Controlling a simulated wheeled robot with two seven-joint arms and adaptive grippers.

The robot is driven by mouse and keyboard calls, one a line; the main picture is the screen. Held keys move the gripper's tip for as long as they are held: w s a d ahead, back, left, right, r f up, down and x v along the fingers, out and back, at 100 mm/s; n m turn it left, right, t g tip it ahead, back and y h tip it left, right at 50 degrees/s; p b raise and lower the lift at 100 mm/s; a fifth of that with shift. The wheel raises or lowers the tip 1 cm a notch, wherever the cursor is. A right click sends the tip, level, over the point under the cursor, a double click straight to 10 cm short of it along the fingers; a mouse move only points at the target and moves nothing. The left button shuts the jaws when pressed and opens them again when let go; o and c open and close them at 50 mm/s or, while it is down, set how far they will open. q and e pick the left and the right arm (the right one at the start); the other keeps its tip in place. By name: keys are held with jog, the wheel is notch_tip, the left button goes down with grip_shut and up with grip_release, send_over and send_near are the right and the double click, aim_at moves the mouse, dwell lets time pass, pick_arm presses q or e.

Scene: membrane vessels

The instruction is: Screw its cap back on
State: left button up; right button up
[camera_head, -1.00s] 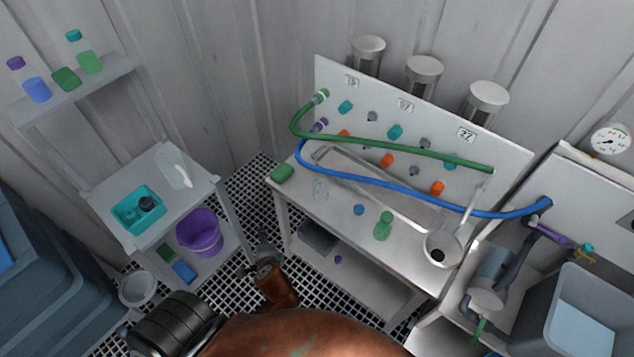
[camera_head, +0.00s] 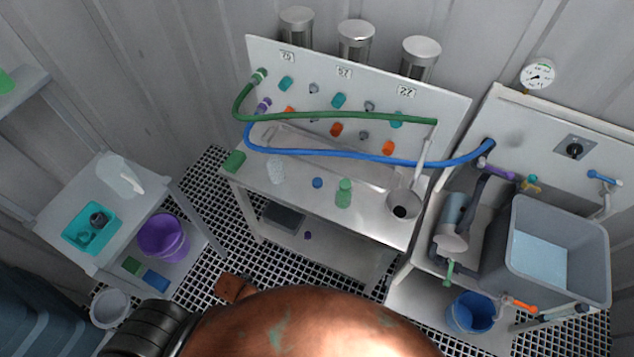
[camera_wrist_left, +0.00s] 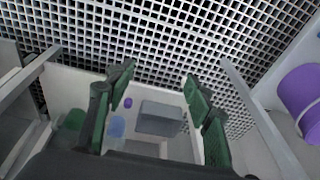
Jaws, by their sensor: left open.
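In the head view a green bottle (camera_head: 344,193) and a clear vessel (camera_head: 276,172) stand apart on the bench. A small blue cap (camera_head: 317,183) lies between them. A small purple cap (camera_head: 308,236) lies lower down, below the bench top; it seems to show in the left wrist view (camera_wrist_left: 128,103). My left gripper (camera_wrist_left: 160,80) is open and empty in the wrist view, with its two dark green fingers apart. In the head view its fingers are hidden behind my arm. My right gripper is not in view.
The bench (camera_head: 300,200) has an upright panel with green (camera_head: 330,117) and blue (camera_head: 340,154) hoses. A grey bin (camera_head: 283,216) sits below it. A side stand at left holds a teal tray (camera_head: 68,236) and a purple bucket (camera_head: 163,238). A grey sink (camera_head: 600,262) stands right.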

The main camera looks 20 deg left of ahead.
pick_arm(q)
jog(key=s+f, duration=0.4)
jog(key=f, duration=0.8)
jog(key=s+f+m+g, duration=0.1)
jog(key=s+f+g, duration=0.1)
jog(key=s+f, duration=1.4)
jog(key=s, duration=0.4)
jog(key=shift+d+f, duration=0.3)
jog(key=shift+f, duration=0.05)
jog(key=shift+c, duration=0.4)
